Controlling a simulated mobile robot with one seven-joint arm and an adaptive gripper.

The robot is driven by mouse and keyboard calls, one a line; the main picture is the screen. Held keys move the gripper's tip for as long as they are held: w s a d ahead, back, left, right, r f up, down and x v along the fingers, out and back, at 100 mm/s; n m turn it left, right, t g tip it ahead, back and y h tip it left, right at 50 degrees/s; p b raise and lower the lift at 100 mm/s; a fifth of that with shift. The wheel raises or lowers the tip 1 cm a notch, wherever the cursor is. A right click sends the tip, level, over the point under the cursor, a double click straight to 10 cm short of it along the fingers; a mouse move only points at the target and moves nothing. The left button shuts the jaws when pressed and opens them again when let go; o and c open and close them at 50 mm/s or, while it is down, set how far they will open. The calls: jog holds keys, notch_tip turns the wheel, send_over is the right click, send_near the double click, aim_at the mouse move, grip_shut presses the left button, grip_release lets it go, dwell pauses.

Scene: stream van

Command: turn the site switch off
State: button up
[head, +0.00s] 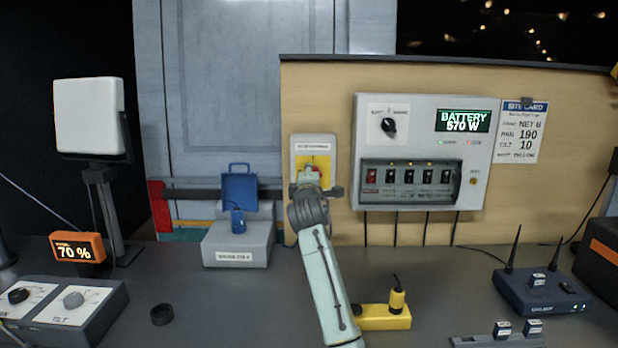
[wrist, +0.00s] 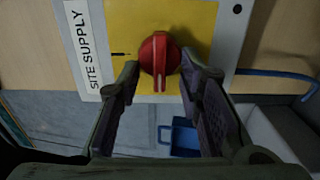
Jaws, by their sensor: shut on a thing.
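The site switch is a red rotary knob (wrist: 160,55) on a yellow plate (wrist: 200,20) labelled "SITE SUPPLY", seen close in the wrist view. Its ridge with a pale line points to the bottom of that view; a small dark mark on the plate lies left of the knob. My gripper (wrist: 160,76) is shut on the knob, one finger on each side. In the head view the switch's grey box (head: 329,143) hangs on the wooden panel, and my gripper (head: 308,181) covers the knob there.
Right of the switch hangs a grey battery panel (head: 368,105) with a black selector, a row of breakers and a display reading 570 W. A yellow block (head: 385,318) lies beside my arm.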

jog(key=o, duration=1.1)
jog(key=s, duration=1.2)
